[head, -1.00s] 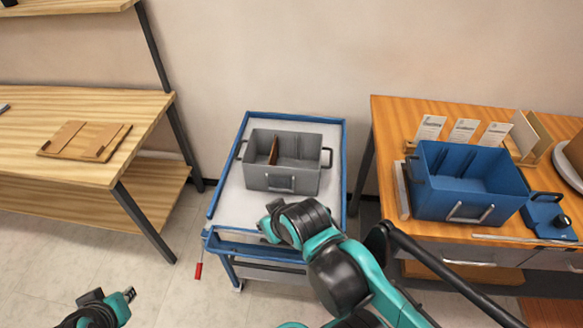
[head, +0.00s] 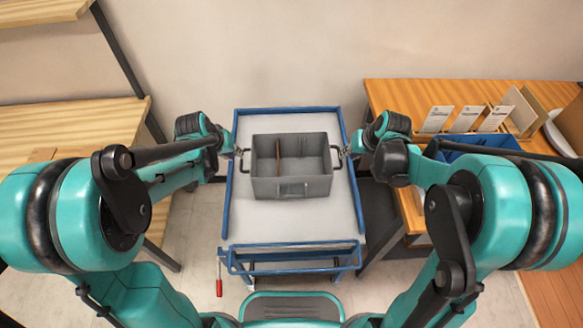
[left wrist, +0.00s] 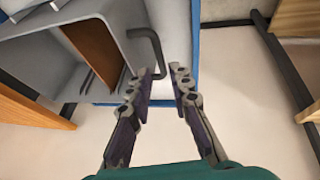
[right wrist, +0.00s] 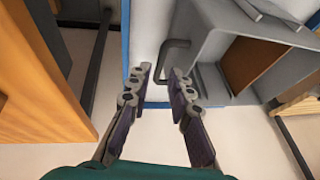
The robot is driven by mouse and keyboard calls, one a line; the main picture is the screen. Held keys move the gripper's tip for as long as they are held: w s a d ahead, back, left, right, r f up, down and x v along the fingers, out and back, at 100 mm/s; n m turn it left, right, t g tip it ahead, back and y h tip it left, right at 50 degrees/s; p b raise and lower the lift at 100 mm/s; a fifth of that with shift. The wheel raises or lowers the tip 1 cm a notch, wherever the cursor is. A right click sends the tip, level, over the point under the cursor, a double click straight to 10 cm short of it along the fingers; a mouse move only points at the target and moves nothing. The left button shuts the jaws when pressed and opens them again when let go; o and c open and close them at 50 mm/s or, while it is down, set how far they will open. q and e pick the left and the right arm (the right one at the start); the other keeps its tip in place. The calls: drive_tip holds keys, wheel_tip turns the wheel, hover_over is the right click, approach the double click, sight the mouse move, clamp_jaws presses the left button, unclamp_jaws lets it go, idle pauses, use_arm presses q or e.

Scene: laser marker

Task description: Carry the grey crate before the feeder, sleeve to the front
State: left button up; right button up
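The grey crate (head: 291,187) stands upright on the white-topped cart (head: 290,222). It has a brown divider inside, a dark handle at each end and a pale fitting, perhaps the sleeve, on its near wall. My left gripper (head: 236,153) is at the left handle; in the left wrist view its fingers (left wrist: 163,84) are apart, with the handle (left wrist: 148,34) by the left finger. My right gripper (head: 349,154) is at the right handle; in the right wrist view its fingers (right wrist: 160,83) are apart around the handle (right wrist: 176,44). I cannot identify the feeder.
The cart has a blue rim, with a red-handled lever (head: 219,287) at its near left. A wooden table (head: 110,110) stands left. An orange wood table (head: 400,97) stands right, with a blue crate (head: 485,140) and upright cards, partly hidden by my right arm. A wall is behind.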

sight(241, 160)
use_arm(q)
drive_tip(key=shift+s, duration=0.15)
use_arm(e)
drive_tip(key=shift+s+r, duration=0.1)
drive_tip(key=shift+s, duration=0.05)
